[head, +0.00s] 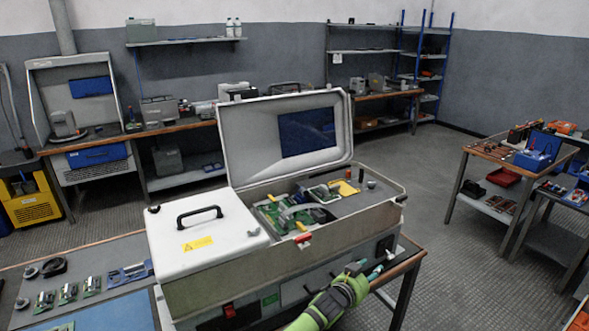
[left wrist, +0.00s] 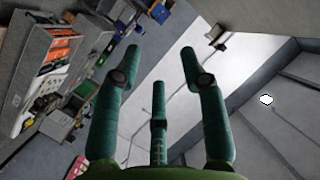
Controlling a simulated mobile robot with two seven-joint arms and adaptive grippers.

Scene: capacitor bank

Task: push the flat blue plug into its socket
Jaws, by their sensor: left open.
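The flat blue plug and its socket are too small or hidden to pick out in either view. A grey equipment case (head: 230,278) stands in the middle of the head view with its right lid (head: 257,145) raised. Inside the open part lie green circuit boards (head: 268,214) and grey parts. My right gripper is not in view.
A white cover with a black handle (head: 200,213) closes the case's left part. A small red and white piece (head: 303,238) sits at the front rim. A bench with small boards (head: 68,291) is at left. A tool table (head: 497,151) stands at right, with open floor between.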

